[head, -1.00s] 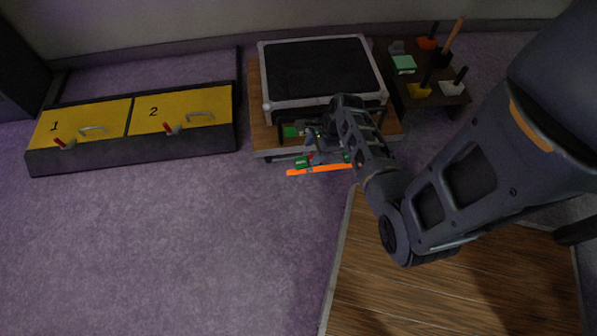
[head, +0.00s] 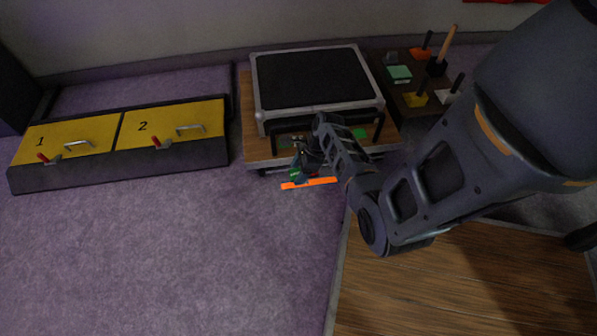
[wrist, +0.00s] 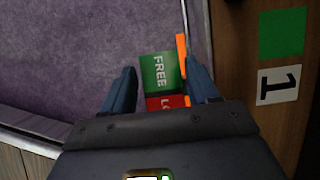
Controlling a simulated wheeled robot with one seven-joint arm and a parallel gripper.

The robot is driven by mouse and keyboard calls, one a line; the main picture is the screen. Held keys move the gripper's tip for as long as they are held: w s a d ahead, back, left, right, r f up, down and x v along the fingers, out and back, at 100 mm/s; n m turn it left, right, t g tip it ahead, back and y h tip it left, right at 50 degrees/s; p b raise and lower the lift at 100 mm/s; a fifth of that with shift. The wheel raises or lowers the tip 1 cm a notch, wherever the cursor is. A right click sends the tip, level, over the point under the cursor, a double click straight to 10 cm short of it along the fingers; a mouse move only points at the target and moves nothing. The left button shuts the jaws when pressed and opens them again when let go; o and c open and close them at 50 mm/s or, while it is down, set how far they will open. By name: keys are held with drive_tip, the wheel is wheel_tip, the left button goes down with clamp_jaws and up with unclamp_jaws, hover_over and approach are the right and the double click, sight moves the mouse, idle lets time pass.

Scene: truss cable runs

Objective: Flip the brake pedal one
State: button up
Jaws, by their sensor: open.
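The brake pedal (wrist: 160,72) shows in the wrist view as a plate with a green FREE half and a red half lettered "LO…", partly hidden by my gripper. It lies between the two fingers of my open gripper (wrist: 161,85); I cannot tell whether they touch it. A white label reading 1 (wrist: 279,85) and a green square (wrist: 282,33) are on the wooden board beside it. In the head view my gripper (head: 308,163) is at the front edge of the wooden dolly (head: 247,130), by an orange bar (head: 310,183). The second pedal is not clearly visible.
A black case (head: 313,78) with a metal frame stands on the dolly. Yellow lids numbered 1 (head: 58,136) and 2 (head: 165,118), with red levers, are at left. A dark stand (head: 421,108) with several tools is at right. Purple carpet in front is open.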

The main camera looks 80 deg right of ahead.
drive_tip(key=shift+c, duration=0.4)
drive_tip(key=c, duration=0.7)
drive_tip(key=shift+s+r+t+p, duration=0.2)
drive_tip(key=shift+t+p, duration=0.15)
drive_tip(key=shift+t, duration=0.35)
drive_tip(key=t+y, duration=0.1)
drive_tip(key=t, duration=0.1)
drive_tip(key=shift+s+d+t+y+b, duration=0.15)
drive_tip(key=shift+s+t+y+b, duration=0.15)
drive_tip(key=shift+t+y, duration=0.1)
drive_tip(key=o, duration=0.8)
